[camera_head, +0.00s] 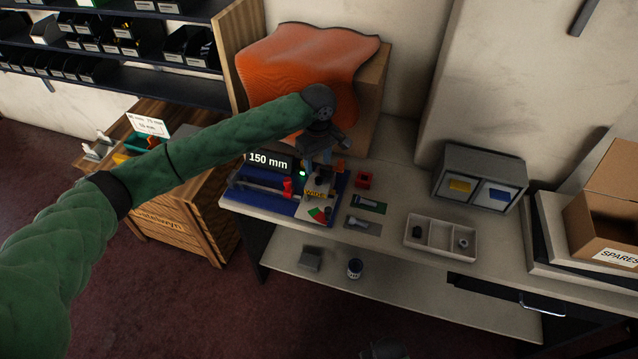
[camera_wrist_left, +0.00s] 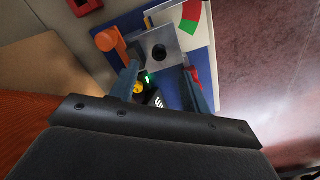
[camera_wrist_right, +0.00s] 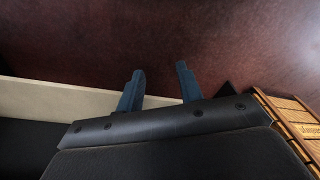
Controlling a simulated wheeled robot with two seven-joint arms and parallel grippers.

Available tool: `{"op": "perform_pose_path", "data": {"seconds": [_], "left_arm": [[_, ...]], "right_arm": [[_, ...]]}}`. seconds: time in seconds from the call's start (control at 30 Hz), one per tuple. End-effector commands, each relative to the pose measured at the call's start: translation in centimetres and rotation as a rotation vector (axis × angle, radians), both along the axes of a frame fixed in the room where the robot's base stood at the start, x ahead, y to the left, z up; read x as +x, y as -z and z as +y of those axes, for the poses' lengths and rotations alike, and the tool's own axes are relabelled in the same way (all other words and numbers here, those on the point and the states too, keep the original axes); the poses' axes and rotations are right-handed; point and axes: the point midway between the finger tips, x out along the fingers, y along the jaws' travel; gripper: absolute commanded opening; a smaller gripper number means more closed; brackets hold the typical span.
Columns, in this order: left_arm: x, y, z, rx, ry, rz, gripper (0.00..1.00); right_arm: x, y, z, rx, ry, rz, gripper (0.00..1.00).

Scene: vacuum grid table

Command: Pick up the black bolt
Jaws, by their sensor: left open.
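A small black piece (camera_head: 416,231) lies in the left compartment of the white tray (camera_head: 410,247); it may be the black bolt, but it is too small to tell. A round dark spot (camera_wrist_left: 159,52) also shows on a metal plate (camera_wrist_left: 180,42) in the left wrist view; I cannot tell whether it is a bolt head or a hole. My left gripper (camera_head: 318,165) is open and empty over the blue fixture (camera_head: 272,202), left of the tray. Its spread fingers (camera_wrist_left: 161,70) show in its wrist view. My right gripper (camera_wrist_right: 159,70) is open and empty above the floor.
A nut (camera_head: 463,243) lies in the tray's right compartment. A green card (camera_head: 369,204) and a grey card (camera_head: 362,225), each with a bolt-like piece, lie left of the tray.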

Motion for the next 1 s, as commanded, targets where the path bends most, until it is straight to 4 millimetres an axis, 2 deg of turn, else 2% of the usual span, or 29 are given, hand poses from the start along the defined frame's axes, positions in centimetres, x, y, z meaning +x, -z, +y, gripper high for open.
{"op": "perform_pose_path", "data": {"seconds": [0.27,0.6,0.93,0.97,1.0], "left_arm": [[-0.1,1.7,-0.1,0.000,0.002,0.000,0.47],[-0.3,5.3,-0.3,0.000,0.002,0.000,0.47],[-0.3,6.0,-0.3,-0.001,0.003,-0.002,0.47],[-0.3,6.0,-0.3,-0.001,0.003,-0.002,0.45],[-0.3,6.0,-0.3,-0.001,0.003,-0.002,0.37]], "right_arm": [[-0.9,2.5,-0.6,-0.007,0.000,0.002,0.36],[-1.4,6.6,-1.4,-0.016,-0.004,-0.019,0.36],[-1.4,7.2,-1.5,-0.018,-0.005,-0.025,0.36],[-1.4,7.2,-1.5,-0.018,-0.005,-0.025,0.36],[-1.4,7.2,-1.5,-0.018,-0.005,-0.025,0.36]]}}
